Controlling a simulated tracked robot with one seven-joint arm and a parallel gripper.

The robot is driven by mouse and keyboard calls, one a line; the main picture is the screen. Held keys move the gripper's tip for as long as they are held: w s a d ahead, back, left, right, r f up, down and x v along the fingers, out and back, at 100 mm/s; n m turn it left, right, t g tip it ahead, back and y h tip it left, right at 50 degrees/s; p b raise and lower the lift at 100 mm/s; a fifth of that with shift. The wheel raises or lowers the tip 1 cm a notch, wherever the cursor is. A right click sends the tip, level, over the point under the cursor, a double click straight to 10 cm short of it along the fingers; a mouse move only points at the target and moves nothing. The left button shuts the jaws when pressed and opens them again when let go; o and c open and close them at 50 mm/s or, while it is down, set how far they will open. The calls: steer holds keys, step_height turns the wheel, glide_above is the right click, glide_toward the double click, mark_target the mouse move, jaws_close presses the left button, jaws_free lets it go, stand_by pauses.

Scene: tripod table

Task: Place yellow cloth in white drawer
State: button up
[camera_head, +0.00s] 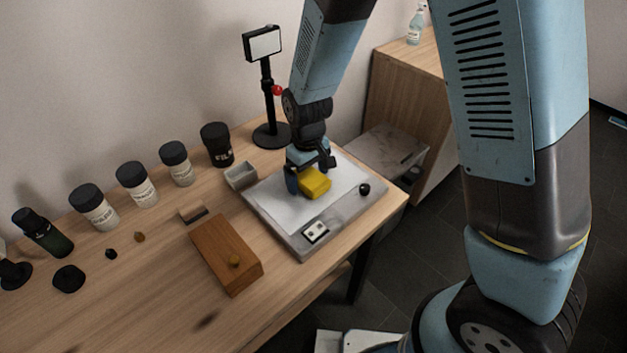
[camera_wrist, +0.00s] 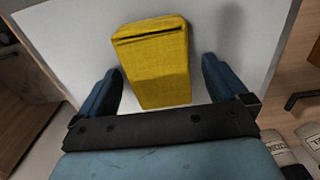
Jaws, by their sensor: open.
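The yellow cloth (camera_head: 316,183) is a folded block lying on a white sheet on a grey slab (camera_head: 296,243) at the table's right end. It also shows in the wrist view (camera_wrist: 158,70). My gripper (camera_head: 310,173) is over the cloth. Its blue fingers stand open on either side, with gaps between them and the cloth in the wrist view. I cannot clearly make out a white drawer. A pale grey, box-like piece (camera_head: 388,150) juts from the wooden cabinet behind the table; I cannot tell if it is a drawer.
A black stand with a screen (camera_head: 262,42) rises behind the slab. A small grey tray (camera_head: 240,177) sits left of it. A brown wooden box (camera_head: 226,256) lies in front. Several lidded jars line the wall. A black knob (camera_head: 365,188) is at the slab's right.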

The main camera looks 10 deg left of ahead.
steer(key=c, duration=1.1)
